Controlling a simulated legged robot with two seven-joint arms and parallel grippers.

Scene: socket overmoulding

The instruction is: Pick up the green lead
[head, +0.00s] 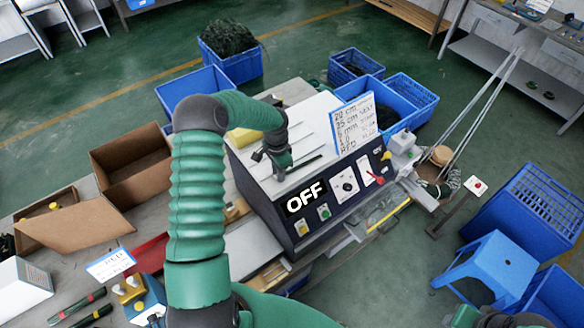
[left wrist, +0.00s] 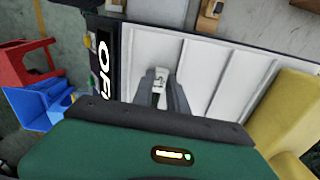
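My left gripper (head: 278,168) hangs, fingers down, over the white tray top (head: 315,107) of the control box. A dark green lead (head: 305,162) lies along the tray, running right from the fingertips. In the left wrist view my left gripper (left wrist: 162,88) has its two fingers apart. A small white end piece (left wrist: 160,76) shows between or just below them; I cannot tell whether they touch it. The rest of the lead is hidden there by my gripper body. A dark and green part at the head view's lower right corner seems to be my right arm; its fingers are not clear.
The box front carries an OFF display (head: 306,198), knobs and buttons. A handwritten board (head: 353,124) stands at its right back. Two more leads (head: 78,307) lie at the lower left, near an open cardboard box (head: 130,160).

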